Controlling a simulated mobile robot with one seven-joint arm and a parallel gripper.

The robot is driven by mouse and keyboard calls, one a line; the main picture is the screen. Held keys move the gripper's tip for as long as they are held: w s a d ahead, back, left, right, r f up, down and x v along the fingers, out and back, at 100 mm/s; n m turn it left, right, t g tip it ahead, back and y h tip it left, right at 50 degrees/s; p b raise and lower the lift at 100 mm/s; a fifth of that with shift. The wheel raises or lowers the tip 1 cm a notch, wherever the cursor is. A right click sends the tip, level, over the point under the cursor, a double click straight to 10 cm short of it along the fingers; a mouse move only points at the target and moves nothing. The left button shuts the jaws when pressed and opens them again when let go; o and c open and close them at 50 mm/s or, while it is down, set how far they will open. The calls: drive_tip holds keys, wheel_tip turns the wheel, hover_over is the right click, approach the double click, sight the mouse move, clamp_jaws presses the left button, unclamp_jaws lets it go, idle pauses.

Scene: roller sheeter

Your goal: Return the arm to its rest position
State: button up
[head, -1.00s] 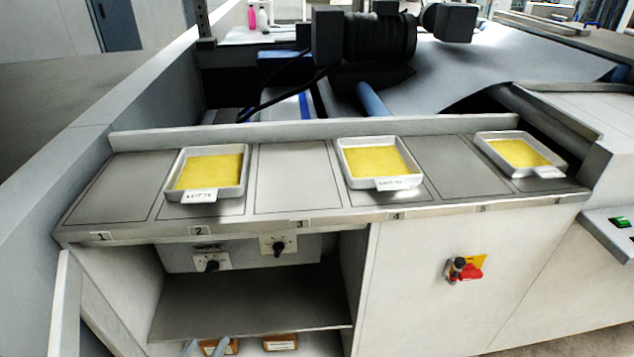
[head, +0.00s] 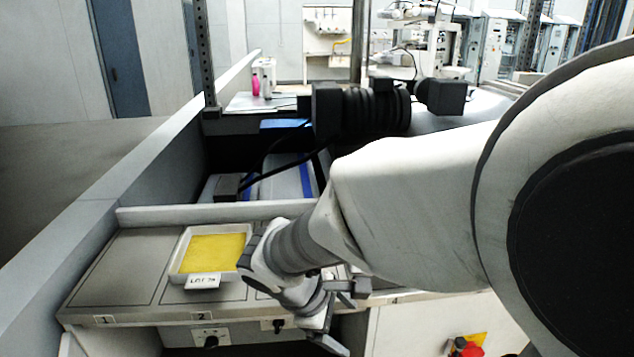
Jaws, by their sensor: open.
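My arm (head: 420,205) reaches in from the right edge and covers much of the head view. Its wrist (head: 285,250) hangs over the front of the numbered shelf (head: 115,268), just right of the tray. My gripper (head: 342,318) is at the shelf's front edge, with its fingers apart and nothing seen between them. The white tray (head: 178,262) with a yellow sheet (head: 215,252) and a lot label (head: 203,281) sits on place 2, partly behind the wrist. The shelf's right part is hidden behind my arm.
A black ribbed motor unit (head: 375,110) stands behind the shelf. A raised ledge (head: 190,214) runs along the shelf's back. Knobs (head: 210,338) and a red switch (head: 468,348) are on the front below. The grey floor at far left is clear.

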drive_tip(key=s+d+r+m+t+y+p, duration=0.1)
drive_tip(key=s+d+r+m+y+p, duration=0.1)
drive_tip(key=s+d+r+m, duration=0.3)
drive_tip(key=s+d+r+m+t+y+p, duration=0.1)
drive_tip(key=s+d+r+m+y+p, duration=0.1)
drive_tip(key=s+r+m, duration=0.4)
wheel_tip(320, 180, up, 4)
drive_tip(key=d+m+y, duration=0.1)
drive_tip(key=d+m, duration=0.1)
drive_tip(key=m, duration=0.1)
drive_tip(key=shift+s+d+r+m, duration=0.25)
drive_tip(key=shift+s+d+m, duration=0.05)
drive_tip(key=shift+d, duration=0.1)
